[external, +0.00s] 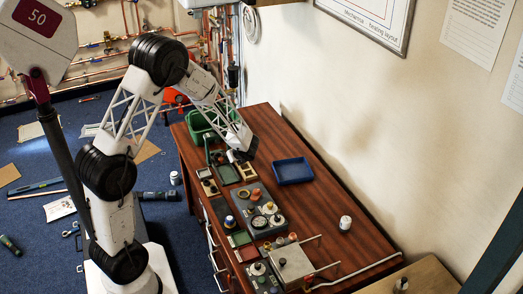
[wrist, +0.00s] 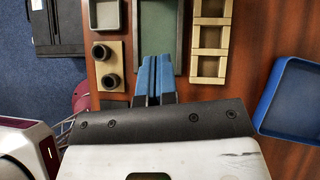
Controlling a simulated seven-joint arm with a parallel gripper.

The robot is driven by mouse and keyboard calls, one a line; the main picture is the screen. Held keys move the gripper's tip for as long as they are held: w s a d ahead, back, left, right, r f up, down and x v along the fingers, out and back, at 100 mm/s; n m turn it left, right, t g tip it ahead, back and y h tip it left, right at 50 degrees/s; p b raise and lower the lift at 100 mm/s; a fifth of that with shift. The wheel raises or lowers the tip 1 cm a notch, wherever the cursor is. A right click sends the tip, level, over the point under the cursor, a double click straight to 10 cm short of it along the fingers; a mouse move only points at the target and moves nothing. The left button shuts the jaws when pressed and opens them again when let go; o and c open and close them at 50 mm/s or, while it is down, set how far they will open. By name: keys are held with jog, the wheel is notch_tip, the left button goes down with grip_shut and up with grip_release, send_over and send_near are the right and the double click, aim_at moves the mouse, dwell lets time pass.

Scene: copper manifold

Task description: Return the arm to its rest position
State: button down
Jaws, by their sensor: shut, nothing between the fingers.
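My gripper (wrist: 154,78) is shut with nothing between its blue fingertips in the wrist view. It hangs above the wooden bench, over the near edge of a green-lined tray (wrist: 178,40). In the external view my arm arches over from the left, and the gripper end (external: 240,157) points down over the far part of the bench (external: 330,225). The fingertips are hard to make out there. I cannot tell the exact height above the bench.
A blue tray (external: 293,171) lies right of my gripper; it also shows in the wrist view (wrist: 290,100). A three-compartment wooden holder (wrist: 209,40) and a block with two dark cups (wrist: 107,66) flank the fingers. Fittings and a metal box (external: 291,266) crowd the near bench.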

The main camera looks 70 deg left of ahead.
dwell(0.5)
jog(key=s+d+r+n+t+h, duration=0.1)
jog(key=s+d+r+n, duration=0.3)
jog(key=d+r, duration=0.6)
jog(key=s+d+r+n+h, duration=0.1)
jog(key=s+d+r+n, duration=0.25)
jog(key=d+r, duration=0.65)
jog(key=s+d+r+n+t+h, duration=0.1)
jog(key=s+d+r+n+h, duration=0.2)
jog(key=s+d, duration=0.6)
jog(key=s+d+r+n+t+h, duration=0.1)
jog(key=s+d+r+n+h, duration=0.2)
jog(key=s+d, duration=0.7)
notch_tip(320, 180, up, 3)
jog(key=shift+d+r+n+t, duration=0.2)
jog(key=shift+d+n+t, duration=0.2)
jog(key=shift+d+n, duration=0.8)
jog(key=shift+a, duration=0.1)
